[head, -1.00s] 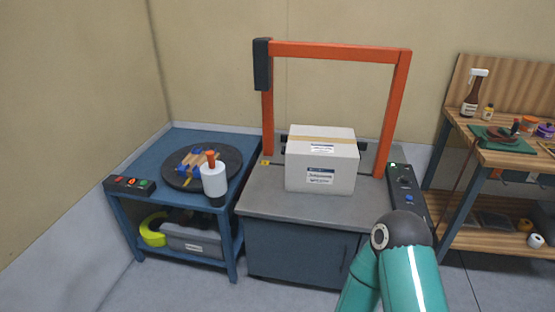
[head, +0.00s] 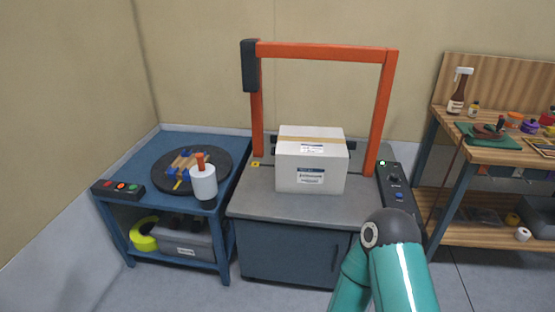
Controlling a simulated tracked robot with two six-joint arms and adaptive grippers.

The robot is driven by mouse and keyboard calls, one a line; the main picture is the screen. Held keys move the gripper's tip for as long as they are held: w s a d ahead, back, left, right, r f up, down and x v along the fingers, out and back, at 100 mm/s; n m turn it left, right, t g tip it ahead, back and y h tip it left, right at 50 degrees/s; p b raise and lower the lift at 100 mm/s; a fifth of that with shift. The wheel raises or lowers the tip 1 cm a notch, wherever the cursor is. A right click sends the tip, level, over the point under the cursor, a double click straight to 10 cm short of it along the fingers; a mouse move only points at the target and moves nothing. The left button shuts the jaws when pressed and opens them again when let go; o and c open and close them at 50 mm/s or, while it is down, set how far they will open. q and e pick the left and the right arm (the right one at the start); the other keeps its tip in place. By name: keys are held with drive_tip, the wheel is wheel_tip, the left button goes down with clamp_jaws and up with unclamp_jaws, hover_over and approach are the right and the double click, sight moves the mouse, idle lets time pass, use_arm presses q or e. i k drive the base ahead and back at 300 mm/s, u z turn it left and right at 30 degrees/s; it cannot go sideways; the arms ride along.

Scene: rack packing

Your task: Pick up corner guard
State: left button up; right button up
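I cannot clearly pick out a corner guard. Small blue and tan pieces (head: 184,161) lie on the black round plate (head: 217,162) on the blue table, too small to identify surely. A white cardboard box (head: 311,171) with a tan tape strip and labels sits on the grey machine top (head: 262,205), under the orange arch (head: 322,52). My teal arm shows at the lower right, in front of the machine's right side. Neither gripper is in view.
The blue table (head: 130,167) holds a button box (head: 118,189) and a white cylinder with an orange top (head: 203,183); a grey bin (head: 185,240) is below. A control panel (head: 397,188) stands right of the box. A wooden workbench (head: 460,125) with bottles and tools is at right.

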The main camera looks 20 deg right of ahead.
sight(186, 173)
drive_tip(key=u, duration=0.05)
drive_tip(key=k, duration=1.1)
drive_tip(key=z, duration=0.45)
drive_tip(key=i, duration=2.5)
drive_tip(key=u, duration=1.05)
drive_tip(key=i, duration=0.4)
drive_tip(key=u, duration=0.35)
drive_tip(key=k, duration=0.9)
drive_tip(key=u, duration=0.15)
